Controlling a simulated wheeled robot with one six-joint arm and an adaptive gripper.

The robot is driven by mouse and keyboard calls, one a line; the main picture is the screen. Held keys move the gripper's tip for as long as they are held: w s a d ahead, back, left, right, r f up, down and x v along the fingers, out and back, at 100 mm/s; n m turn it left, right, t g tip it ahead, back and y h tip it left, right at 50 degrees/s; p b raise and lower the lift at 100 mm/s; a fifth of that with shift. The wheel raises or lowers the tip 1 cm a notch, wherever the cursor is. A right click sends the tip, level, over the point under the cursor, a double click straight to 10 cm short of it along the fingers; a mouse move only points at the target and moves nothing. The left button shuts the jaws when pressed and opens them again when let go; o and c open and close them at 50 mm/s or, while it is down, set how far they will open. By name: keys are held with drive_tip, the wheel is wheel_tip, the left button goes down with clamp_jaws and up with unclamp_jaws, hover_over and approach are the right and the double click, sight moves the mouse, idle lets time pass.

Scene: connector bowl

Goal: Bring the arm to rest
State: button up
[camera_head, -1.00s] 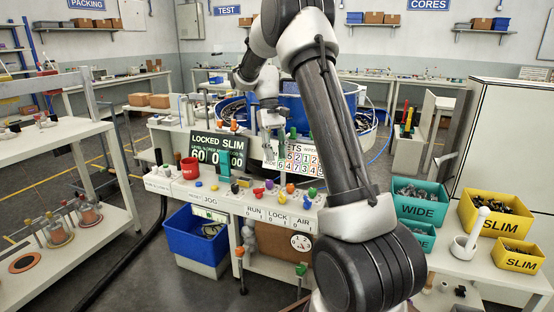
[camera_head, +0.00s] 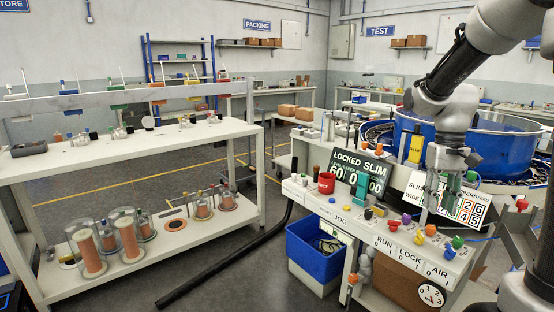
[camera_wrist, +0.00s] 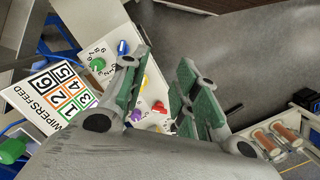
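My gripper (camera_head: 450,188) hangs from my arm at the right of the head view, above the control bench (camera_head: 345,218). It sits in front of the number board (camera_head: 472,207) and left of the big blue bowl (camera_head: 490,150). In the wrist view my gripper (camera_wrist: 160,95) shows its two green-padded fingers spread apart with nothing between them. Coloured knobs (camera_wrist: 140,85) on the bench show beyond the fingers. I cannot tell the exact height of the fingers above the bench.
A white shelf unit (camera_head: 130,160) with glass jars stands left. The floor between has a black hose (camera_head: 230,262).

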drive_tip(key=s+a+r+t, duration=0.2)
drive_tip(key=s+r+t, duration=0.1)
drive_tip(key=s, duration=0.5)
drive_tip(key=s+a+r+n+t, duration=0.1)
drive_tip(key=s+r+t, duration=0.2)
drive_tip(key=s, duration=0.6)
drive_tip(key=shift+a+r, duration=0.4)
drive_tip(key=shift+r, duration=0.25)
idle(0.3)
